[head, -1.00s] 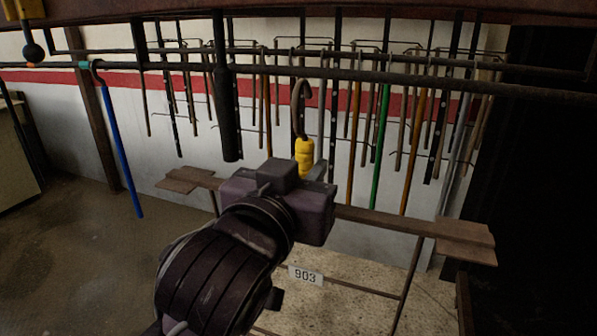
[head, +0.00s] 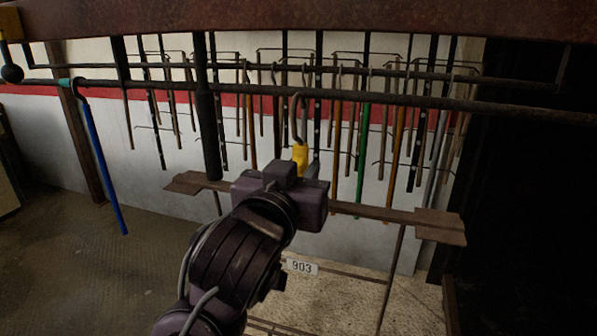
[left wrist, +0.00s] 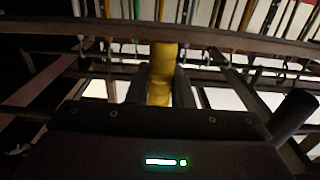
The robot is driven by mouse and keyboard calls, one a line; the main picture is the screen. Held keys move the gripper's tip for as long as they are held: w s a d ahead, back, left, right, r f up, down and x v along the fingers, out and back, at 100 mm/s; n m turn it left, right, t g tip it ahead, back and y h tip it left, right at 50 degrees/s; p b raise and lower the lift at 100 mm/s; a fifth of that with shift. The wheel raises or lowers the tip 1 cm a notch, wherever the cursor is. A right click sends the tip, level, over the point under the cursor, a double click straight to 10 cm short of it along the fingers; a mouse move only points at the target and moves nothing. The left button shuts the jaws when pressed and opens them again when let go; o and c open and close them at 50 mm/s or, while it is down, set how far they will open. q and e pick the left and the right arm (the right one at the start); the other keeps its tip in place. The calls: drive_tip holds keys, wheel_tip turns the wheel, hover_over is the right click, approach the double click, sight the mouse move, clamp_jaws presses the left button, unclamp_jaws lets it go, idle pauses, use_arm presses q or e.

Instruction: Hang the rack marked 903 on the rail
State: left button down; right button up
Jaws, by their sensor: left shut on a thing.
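The rack marked 903 has a brown crossbar (head: 372,212) with flat plates at its ends, thin rods below and a white 903 tag (head: 302,267). A grey hook (head: 298,118) rises from its yellow grip (head: 300,157). My left gripper (head: 298,172) is shut on the yellow grip, which also shows between the fingers in the left wrist view (left wrist: 162,72). The dark rail (head: 430,102) runs across the head view. The hook's top overlaps the rail in the picture; I cannot tell whether it touches or passes over it. My right gripper is not in view.
A blue rod (head: 100,165) hangs by a hook at the left of the rail. A thick dark post (head: 208,130) hangs left of the hook. Several rods, including a green one (head: 363,150), hang behind. A rusty beam (head: 300,18) crosses above.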

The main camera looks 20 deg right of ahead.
sight(303, 143)
use_arm(q)
drive_tip(key=shift+r, duration=0.25)
drive_tip(key=shift+w+d+r+p, duration=0.1)
drive_tip(key=shift+w+r+p, duration=0.05)
drive_tip(key=shift+r+p, duration=0.75)
drive_tip(key=shift+w+d+r+p, duration=0.1)
drive_tip(key=shift+w+r+p, duration=0.05)
drive_tip(key=shift+r+p, duration=0.7)
drive_tip(key=shift+w, duration=0.15)
drive_tip(key=shift+p+x, duration=0.5)
drive_tip(key=shift+x, duration=0.6)
drive_tip(key=shift+w+d, duration=0.1)
drive_tip(key=shift+d, duration=0.05)
drive_tip(key=shift+p+x, duration=0.35)
drive_tip(key=shift+x, duration=0.5)
drive_tip(key=shift+f, duration=0.15)
